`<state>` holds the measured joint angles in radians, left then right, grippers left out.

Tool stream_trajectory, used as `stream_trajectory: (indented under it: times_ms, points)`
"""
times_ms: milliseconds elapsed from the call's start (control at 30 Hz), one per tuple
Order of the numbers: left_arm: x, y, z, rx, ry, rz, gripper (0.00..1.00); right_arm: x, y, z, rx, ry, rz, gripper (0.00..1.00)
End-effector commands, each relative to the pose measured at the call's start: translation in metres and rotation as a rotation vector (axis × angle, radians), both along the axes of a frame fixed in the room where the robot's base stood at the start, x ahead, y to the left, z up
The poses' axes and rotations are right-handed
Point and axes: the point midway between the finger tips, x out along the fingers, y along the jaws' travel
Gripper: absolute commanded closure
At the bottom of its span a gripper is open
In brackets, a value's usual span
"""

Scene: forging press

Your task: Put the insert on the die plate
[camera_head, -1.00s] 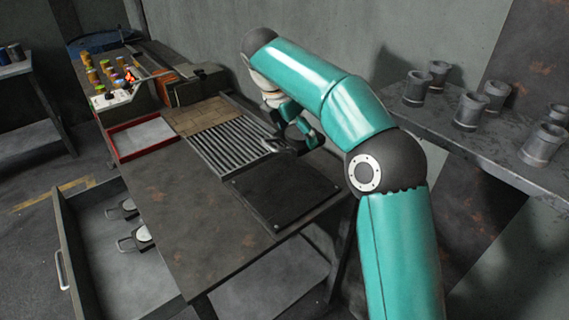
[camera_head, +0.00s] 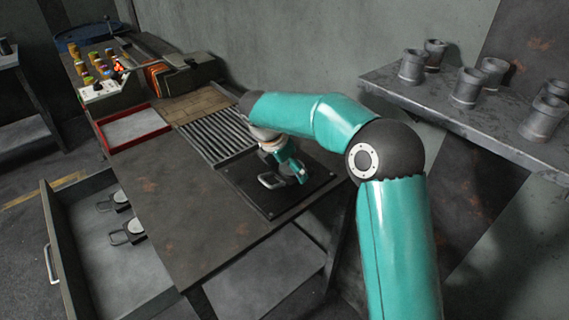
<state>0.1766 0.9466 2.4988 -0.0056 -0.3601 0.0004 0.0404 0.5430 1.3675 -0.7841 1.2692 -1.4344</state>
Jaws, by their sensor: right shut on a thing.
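The die plate appears to be the flat black plate (camera_head: 282,202) on the near right part of the bench. My right gripper (camera_head: 291,172) is low over this plate and shut on the insert, a grey piece with a loop handle (camera_head: 270,181) showing left of the fingers. The gripper and arm hide most of the insert, and I cannot tell whether it touches the plate. My left gripper is out of view.
An open drawer (camera_head: 85,250) at left holds two handled pieces (camera_head: 132,232). A shelf (camera_head: 440,105) with several grey cups stands at right.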

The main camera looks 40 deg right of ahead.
Motion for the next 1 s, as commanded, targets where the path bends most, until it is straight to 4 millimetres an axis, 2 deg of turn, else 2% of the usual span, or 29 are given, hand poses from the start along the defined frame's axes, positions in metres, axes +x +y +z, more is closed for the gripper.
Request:
stream_trajectory:
  times_ms: [300,600,633,1000]
  points:
    - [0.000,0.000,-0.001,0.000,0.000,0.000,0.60,0.000,0.000,-0.033,-0.002,-0.002,0.001,0.76]
    - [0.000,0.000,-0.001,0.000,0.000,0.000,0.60,0.001,0.000,-0.037,-0.002,-0.005,0.001,0.76]
    - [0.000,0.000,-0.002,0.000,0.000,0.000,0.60,0.000,0.000,-0.040,0.001,0.001,0.001,0.02]
    - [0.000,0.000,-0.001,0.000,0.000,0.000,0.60,0.000,0.001,-0.038,0.001,0.000,0.001,0.00]
